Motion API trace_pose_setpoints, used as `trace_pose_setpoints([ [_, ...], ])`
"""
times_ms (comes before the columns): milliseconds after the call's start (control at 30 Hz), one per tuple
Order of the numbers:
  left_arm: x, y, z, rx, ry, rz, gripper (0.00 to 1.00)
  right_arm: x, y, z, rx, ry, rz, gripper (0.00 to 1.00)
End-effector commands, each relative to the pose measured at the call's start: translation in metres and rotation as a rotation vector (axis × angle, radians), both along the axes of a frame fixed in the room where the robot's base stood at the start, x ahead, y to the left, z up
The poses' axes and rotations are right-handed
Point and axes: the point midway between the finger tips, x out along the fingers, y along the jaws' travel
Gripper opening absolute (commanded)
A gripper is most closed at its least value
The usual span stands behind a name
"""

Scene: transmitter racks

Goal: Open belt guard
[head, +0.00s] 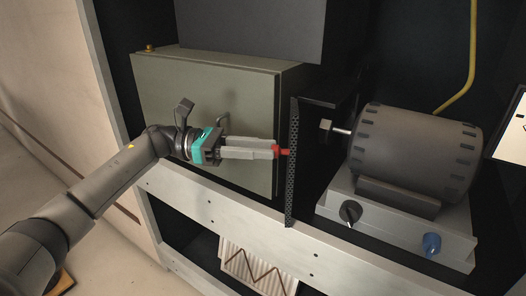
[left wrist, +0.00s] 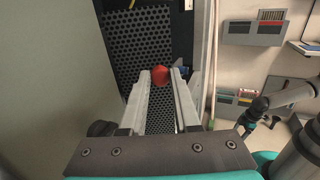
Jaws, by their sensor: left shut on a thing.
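The belt guard (head: 292,165) is a black perforated panel standing edge-on beside the motor in the head view. In the left wrist view its perforated face (left wrist: 139,42) fills the upper middle. A red knob (head: 284,152) sticks out of the guard toward the left. My left gripper (head: 276,152) reaches it from the left and is shut on the red knob, which also shows between the fingertips in the left wrist view (left wrist: 160,75). The guard stands swung out toward the front of the rack, with the motor shaft (head: 340,131) visible to its right.
A grey-green cabinet (head: 205,95) stands close behind my left gripper. A dark motor (head: 415,150) sits on a grey base with a black knob (head: 350,212) and a blue knob (head: 431,243). A pale rack rail (head: 240,226) runs below the gripper.

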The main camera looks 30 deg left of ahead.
Motion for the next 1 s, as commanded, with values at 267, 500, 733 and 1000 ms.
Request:
trace_pose_setpoints([
  [267,-0.0003,0.0008,-0.0087,0.014,0.017,0.001,0.0,-0.0004,0.0011,0.0014,0.002,0.002,0.0,0.84],
  [500,-0.0003,0.0006,-0.0085,0.013,0.016,0.001,0.39,-0.0004,0.0012,0.0015,0.002,0.001,0.0,0.84],
  [733,-0.0001,0.0007,-0.0049,0.009,0.01,0.001,0.62,-0.0004,0.0013,0.0016,0.003,0.002,0.001,0.84],
  [1000,-0.0006,0.0027,-0.0033,0.008,0.007,0.001,0.62,-0.0006,0.0015,0.0017,0.003,0.003,0.001,0.84],
])
